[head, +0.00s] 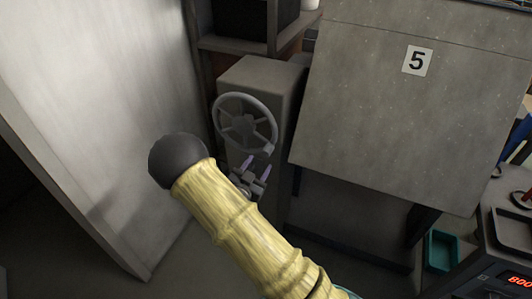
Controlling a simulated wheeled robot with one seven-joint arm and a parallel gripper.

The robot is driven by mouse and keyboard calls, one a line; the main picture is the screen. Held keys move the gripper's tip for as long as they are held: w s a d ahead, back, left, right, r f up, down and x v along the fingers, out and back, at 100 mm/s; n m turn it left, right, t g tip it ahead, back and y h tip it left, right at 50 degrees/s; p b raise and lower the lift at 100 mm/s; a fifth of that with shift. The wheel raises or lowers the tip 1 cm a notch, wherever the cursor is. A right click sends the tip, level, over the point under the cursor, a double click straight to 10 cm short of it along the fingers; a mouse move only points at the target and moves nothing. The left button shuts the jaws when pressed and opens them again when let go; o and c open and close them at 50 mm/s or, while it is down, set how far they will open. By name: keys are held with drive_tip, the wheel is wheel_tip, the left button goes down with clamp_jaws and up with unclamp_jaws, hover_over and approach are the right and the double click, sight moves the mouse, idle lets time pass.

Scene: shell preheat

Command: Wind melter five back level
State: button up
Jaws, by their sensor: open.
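Melter five (385,105) is the large grey box with a white "5" label (417,60) on its face. It appears tilted in the head view. A grey handwheel (245,124) with spokes and a central hub is on the front of a grey housing (262,76), left of the melter. My gripper (253,176) is just below the wheel's lower rim, its two purplish fingertips apart and empty. I cannot tell whether the fingers touch the wheel. My yellow-sleeved arm crosses the lower middle and hides part of the gripper.
A large pale panel (95,110) stands close on the left. Behind the housing is a shelf unit (235,44) with a dark box. At the right are a teal tray (441,251) and a unit with a red display (519,280). Dark space lies below the melter.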

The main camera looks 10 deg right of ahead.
sight(264, 155)
drive_tip(key=x, duration=0.7)
drive_tip(key=shift+a, duration=0.1)
drive_tip(key=shift+a, duration=0.1)
clamp_jaws()
